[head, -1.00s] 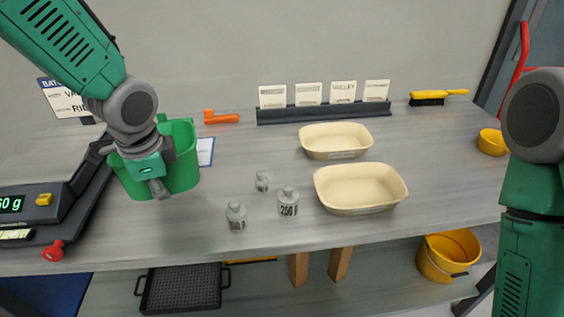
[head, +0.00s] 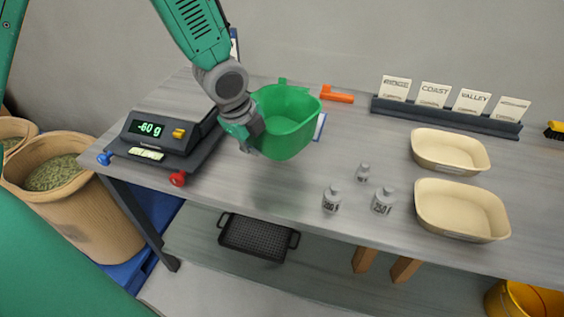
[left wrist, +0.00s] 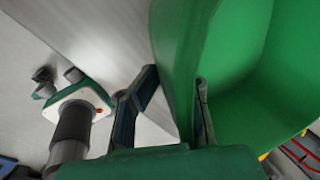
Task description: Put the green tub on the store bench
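The green tub (head: 286,122) is in my left gripper (head: 246,136), which is closed on the tub's wall at its left side in the head view. The tub is roughly upright with its opening up, in front of the grey bench top. I cannot tell how far above the bench it is. In the left wrist view the fingers (left wrist: 172,105) lie on both sides of the green tub wall (left wrist: 180,50). My right gripper is not in view. No label marks a store bench.
The grey bench (head: 265,185) carries a scale (head: 165,140) reading -60 g, several grey weights (head: 382,201), two cream trays (head: 460,210), a card rack (head: 445,115) and an orange tool (head: 337,95). Sacks (head: 75,205) stand left. A black tray (head: 257,238) is below.

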